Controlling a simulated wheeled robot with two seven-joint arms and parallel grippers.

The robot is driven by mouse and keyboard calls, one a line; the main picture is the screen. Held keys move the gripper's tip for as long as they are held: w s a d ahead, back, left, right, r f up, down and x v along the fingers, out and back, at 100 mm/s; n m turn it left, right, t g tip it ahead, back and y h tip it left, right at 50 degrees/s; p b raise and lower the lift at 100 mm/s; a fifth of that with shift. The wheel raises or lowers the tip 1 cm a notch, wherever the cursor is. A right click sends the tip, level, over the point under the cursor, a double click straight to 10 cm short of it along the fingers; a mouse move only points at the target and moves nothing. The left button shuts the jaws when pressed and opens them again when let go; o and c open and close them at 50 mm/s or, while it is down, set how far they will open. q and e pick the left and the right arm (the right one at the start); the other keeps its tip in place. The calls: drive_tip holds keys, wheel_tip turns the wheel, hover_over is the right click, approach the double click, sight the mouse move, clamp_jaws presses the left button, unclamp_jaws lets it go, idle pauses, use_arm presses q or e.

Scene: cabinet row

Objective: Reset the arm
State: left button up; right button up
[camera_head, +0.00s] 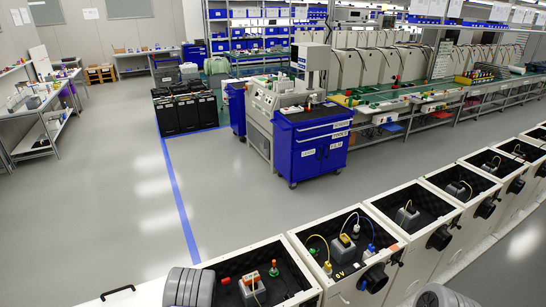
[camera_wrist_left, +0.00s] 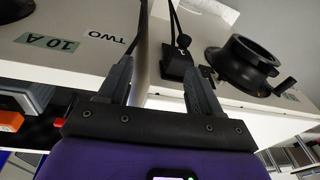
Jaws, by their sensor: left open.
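My left gripper (camera_wrist_left: 156,75) shows in the left wrist view with its two dark fingers apart. A white cabinet front lies beyond the fingers, with labels reading "TWO" (camera_wrist_left: 105,36) and "10 A" (camera_wrist_left: 47,43). A small black part (camera_wrist_left: 178,62) with a black cord or rod shows between the fingertips; I cannot tell whether a finger touches it. To its right is a round black fitting (camera_wrist_left: 240,66) on the cabinet. In the head view grey rounded parts of my arms show at the bottom edge; neither gripper shows there. My right gripper is in neither view.
A row of white open-topped cabinets (camera_head: 410,260) runs from lower middle to upper right, holding small devices and cables. A blue tool cart (camera_head: 312,143) and black bins (camera_head: 186,108) stand beyond. The grey floor (camera_head: 100,200) at left is clear.

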use_arm(q)
drive_tip(key=s+d+f+m+h+b, duration=0.2)
drive_tip(key=s+d+f+h+b, duration=0.1)
drive_tip(key=s+d+f+b, duration=0.5)
drive_tip(key=s+d+m+h+b, duration=0.3)
drive_tip(key=s+d, duration=0.2)
drive_tip(key=d, duration=0.5)
drive_tip(key=shift+s+d+r, duration=0.25)
drive_tip(key=shift+r, duration=0.2)
idle(0.7)
